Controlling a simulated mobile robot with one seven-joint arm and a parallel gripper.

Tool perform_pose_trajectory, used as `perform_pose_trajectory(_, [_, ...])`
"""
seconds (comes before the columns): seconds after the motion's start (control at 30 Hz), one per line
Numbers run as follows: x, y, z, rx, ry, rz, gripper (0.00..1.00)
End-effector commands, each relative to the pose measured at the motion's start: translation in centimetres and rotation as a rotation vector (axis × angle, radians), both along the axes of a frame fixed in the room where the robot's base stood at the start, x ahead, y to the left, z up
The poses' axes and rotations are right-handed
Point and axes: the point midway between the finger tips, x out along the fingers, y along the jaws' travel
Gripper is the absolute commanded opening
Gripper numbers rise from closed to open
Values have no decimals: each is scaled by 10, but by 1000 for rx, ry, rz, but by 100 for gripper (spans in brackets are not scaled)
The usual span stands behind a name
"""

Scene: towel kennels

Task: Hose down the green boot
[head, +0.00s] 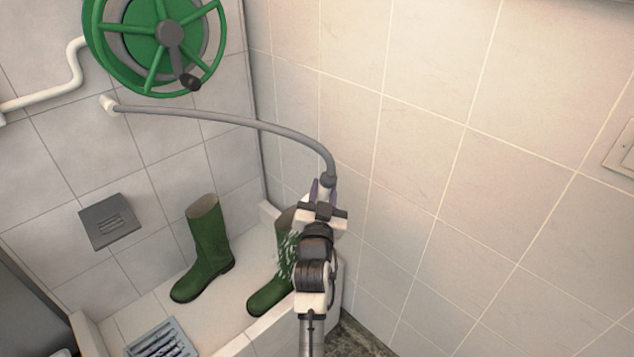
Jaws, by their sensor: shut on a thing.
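Two green boots stand upright in a tiled wash bay. One green boot (206,245) is in the clear. The other green boot (270,293) stands to its right, partly hidden behind my arm. My gripper (322,211) is shut on the end of a grey hose (240,121), above and slightly right of the right boot. A bit of purple shows at the held end; the rest is hidden by the gripper. Pale streaks like water spray (287,252) show against the right boot's shaft. The hose runs from a white wall fitting (109,103).
A green wheel-shaped reel (168,35) is on the back wall above a grey wall box (108,222). A floor grate (162,341) lies at the front left. A low raised rim (252,335) edges the bay. A tiled wall (430,170) stands close on the right.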

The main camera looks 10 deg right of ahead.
Motion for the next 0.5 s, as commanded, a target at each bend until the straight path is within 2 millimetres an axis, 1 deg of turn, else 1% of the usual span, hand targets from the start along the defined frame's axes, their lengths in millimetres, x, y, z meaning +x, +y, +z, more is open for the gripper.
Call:
perform_pose_trajectory(0.27, [-2,-2,-4,1,-9,0,0])
perform_pose_trajectory(0.5, [-2,-2,-11,0,-7,-1,0])
